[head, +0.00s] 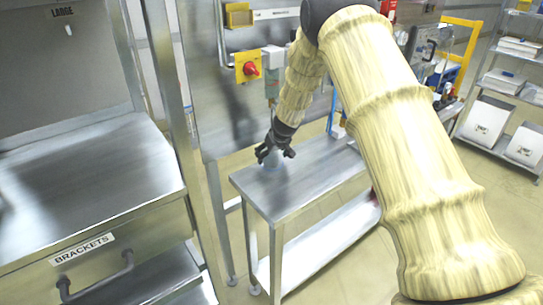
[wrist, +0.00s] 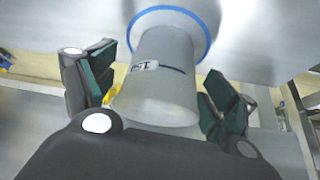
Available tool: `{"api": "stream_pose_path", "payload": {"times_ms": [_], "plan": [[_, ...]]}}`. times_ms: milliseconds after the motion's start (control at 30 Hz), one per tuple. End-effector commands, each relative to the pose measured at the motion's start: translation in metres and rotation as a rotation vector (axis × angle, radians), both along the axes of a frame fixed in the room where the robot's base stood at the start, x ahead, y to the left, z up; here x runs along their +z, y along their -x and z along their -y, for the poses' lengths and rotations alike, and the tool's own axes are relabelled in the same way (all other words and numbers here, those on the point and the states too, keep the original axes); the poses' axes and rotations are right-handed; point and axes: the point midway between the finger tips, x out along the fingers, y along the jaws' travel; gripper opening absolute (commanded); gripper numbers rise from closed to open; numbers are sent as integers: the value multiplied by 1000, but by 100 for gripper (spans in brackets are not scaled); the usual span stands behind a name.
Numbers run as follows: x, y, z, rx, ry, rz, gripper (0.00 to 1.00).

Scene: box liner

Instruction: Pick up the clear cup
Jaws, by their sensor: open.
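The clear cup (wrist: 165,78) is a translucent, frosted cup with a small white label and a dark line on its side. In the wrist view it stands on the metal table (head: 305,178), its base near a blue ring. My gripper (wrist: 158,95) is open, with one finger on each side of the cup. Gaps show between the fingers and the cup, so nothing is gripped. In the head view my gripper (head: 273,158) is low over the table's left end; the cup shows only faintly behind and below the fingers.
A metal workbench with a drawer marked BRACKETS (head: 82,249) stands at the left. A metal panel with a red knob (head: 250,69) rises behind the table. Shelves with white bins (head: 487,122) stand at the right. The table's right part is clear.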

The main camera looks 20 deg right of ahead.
Motion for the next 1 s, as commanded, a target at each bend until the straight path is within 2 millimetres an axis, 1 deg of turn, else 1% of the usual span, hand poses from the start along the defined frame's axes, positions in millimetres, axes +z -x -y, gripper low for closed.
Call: {"api": "stream_pose_path", "payload": {"times_ms": [200,233,367,400,500,633,667,1000], "plan": [[-1,0,0,0,0,0,85],[-1,0,0,0,0,0,84],[-1,0,0,0,0,0,60],[-1,0,0,0,0,0,53],[-1,0,0,0,0,0,36],[0,0,0,0,0,0,36],[0,0,0,0,0,0,32],[2,0,0,0,-1,0,32]]}}
